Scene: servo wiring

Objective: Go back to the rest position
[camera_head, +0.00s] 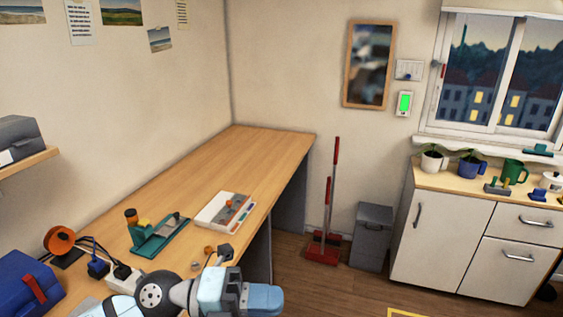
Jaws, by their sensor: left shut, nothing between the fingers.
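My left arm comes in at the bottom edge. Its left gripper (224,253) is small and dark at the front edge of the wooden workbench (262,150), shut with nothing held. On the bench behind it are a green fixture (160,241) with an orange-brown knob, and a white tray (225,211) with red and grey parts. Neither is touched by the gripper, as far as I can see. My right gripper is out of view.
The bench's far end is clear. A red dustpan (322,252), a grey bin (372,236) and a white cabinet (440,240) stand to the right.

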